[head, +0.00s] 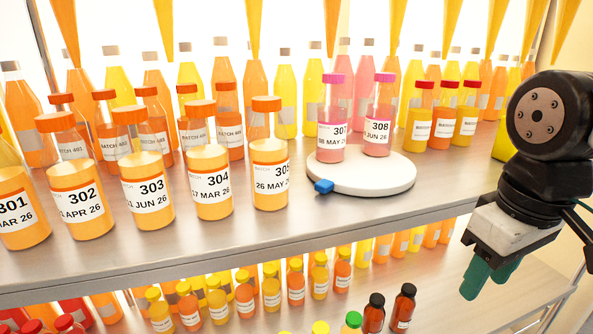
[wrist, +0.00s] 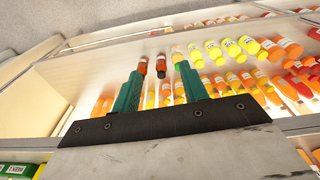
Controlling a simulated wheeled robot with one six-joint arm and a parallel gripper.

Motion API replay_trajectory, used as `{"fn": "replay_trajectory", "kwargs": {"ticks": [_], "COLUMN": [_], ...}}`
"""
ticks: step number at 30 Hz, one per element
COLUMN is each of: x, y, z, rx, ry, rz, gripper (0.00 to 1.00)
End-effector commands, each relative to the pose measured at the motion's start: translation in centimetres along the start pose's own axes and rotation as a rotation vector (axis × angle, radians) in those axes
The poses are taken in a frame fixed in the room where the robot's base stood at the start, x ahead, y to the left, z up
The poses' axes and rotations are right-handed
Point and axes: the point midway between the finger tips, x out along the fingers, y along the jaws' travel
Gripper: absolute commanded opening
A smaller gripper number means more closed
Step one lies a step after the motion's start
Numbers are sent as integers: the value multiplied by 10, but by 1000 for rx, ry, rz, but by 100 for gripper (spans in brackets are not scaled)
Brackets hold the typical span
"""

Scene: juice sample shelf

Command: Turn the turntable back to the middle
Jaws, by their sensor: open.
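The turntable (head: 362,181) is a round white disc on the upper shelf, right of centre in the head view. A blue tab (head: 324,186) sticks out from its rim at the front left. Two pink-capped bottles stand upright on it: the pink bottle 307 (head: 331,143) and the orange-pink bottle 308 (head: 378,138). My gripper (head: 489,277) has green fingers. It is at the right of the head view, lower than the turntable and apart from it, pointing down. In the wrist view my gripper (wrist: 158,85) is open with nothing between its fingers. I cannot make out the turntable in the wrist view.
Several orange bottles (head: 146,204) line the shelf's front left. The shelf surface (head: 270,226) in front of the turntable is bare. Small bottles (head: 245,300) fill the lower shelf.

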Motion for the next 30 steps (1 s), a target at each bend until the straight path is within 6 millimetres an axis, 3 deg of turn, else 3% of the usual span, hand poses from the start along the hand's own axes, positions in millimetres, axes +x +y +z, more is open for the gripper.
{"fn": "replay_trajectory", "kwargs": {"ticks": [5,9,15,18,23,30], "x": [-54,-88,-115,-121,-119,-83], "y": [-23,-56,-104,-120,-129,-130], "z": [-83,-146,-207,-222,-230,-226], "rx": [-655,-1201,-1782,-1947,-2048,-2050], "ry": [-24,-35,-34,-33,-32,-34], "rz": [-29,-59,-96,-108,-116,-119], "gripper": [44,44,44,44,44,44]}}
